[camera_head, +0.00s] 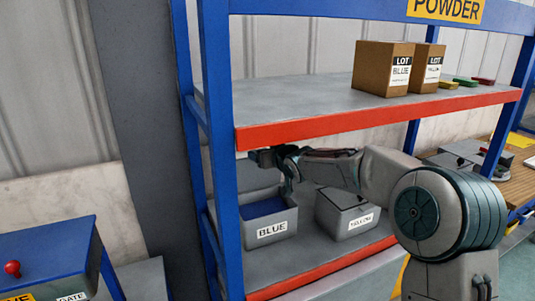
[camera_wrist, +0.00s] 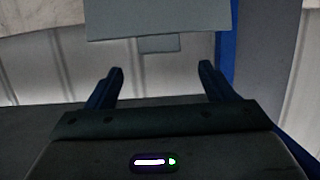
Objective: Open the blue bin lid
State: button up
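The grey blue bin (camera_head: 272,229), labelled BLUE, stands on the lower shelf. Its top is uncovered and blue contents show inside. A flat grey panel with a small tab (camera_wrist: 150,22) is at the top of the wrist view. It looks like the bin's lid, raised, but its hinge is out of that view. My gripper (camera_head: 287,186) is above the right rear part of the bin, pointing down in the head view. In the wrist view my gripper (camera_wrist: 161,68) has its two fingers wide apart with nothing between them. The panel is beyond the fingertips; contact is not seen.
A grey yellow bin (camera_head: 347,212) with its lid down stands right of the blue bin. The upper shelf's red edge (camera_head: 380,118) is above my forearm. A blue post (camera_head: 221,150) is close on the left. Two brown boxes (camera_head: 383,68) stand on the upper shelf.

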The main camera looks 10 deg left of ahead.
jog(key=shift+s+d, duration=0.1)
jog(key=p+v, duration=0.1)
jog(key=v, duration=1.2)
jog(key=shift+s+p, duration=0.25)
jog(key=shift+p, duration=0.05)
